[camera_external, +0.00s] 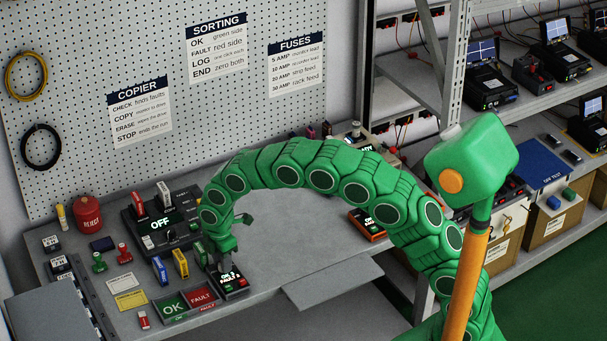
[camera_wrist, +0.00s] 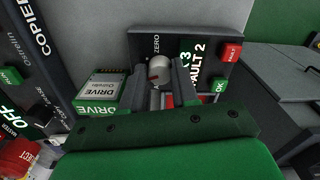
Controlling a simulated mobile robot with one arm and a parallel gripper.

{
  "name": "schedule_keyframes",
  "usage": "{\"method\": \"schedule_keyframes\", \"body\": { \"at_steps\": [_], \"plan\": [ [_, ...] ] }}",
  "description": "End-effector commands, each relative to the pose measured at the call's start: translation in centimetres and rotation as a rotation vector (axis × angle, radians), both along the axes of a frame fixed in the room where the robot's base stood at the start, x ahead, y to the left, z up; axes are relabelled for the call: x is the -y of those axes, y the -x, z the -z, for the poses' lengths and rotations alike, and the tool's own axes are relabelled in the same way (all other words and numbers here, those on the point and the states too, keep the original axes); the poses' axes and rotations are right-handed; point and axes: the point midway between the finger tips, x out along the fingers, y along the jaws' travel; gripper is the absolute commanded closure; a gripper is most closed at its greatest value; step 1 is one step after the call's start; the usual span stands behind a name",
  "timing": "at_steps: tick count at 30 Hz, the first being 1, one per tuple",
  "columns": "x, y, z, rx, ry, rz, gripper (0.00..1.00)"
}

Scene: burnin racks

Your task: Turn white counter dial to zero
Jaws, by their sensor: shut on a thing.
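The counter is a small dark box (camera_external: 236,285) near the front edge of the bench, beside the green and red trays. In the wrist view its panel (camera_wrist: 142,43) carries a white round dial (camera_wrist: 159,67) near the word ZERO. Its display (camera_wrist: 192,60) shows a 3 and FAULT 2, with a red button (camera_wrist: 231,50) and a green button (camera_wrist: 219,86) beside it. My gripper (camera_external: 222,262) reaches down onto the counter from above. In the wrist view its fingers (camera_wrist: 163,76) stand on either side of the dial, shut on it. Part of the dial is hidden.
A green OK tray (camera_external: 172,307) and a red FAULT tray (camera_external: 203,296) stand just left of the counter. Yellow and blue drives (camera_external: 180,264) stand close behind. The copier (camera_external: 160,228) reads OFF. The bench's middle (camera_external: 290,240) is clear.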

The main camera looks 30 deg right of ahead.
Motion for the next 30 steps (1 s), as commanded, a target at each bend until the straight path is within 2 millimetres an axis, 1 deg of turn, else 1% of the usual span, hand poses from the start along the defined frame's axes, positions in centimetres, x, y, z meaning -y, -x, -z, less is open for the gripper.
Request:
{"method": "schedule_keyframes", "body": {
  "at_steps": [18,24,30],
  "plan": [
    [0.06,-0.04,0.03,0.001,0.001,0.555,1.0],
    [0.08,-0.06,0.03,0.0,0.0,0.687,1.0],
    [0.06,-0.03,0.04,0.0,0.0,0.769,1.0]
  ]
}}
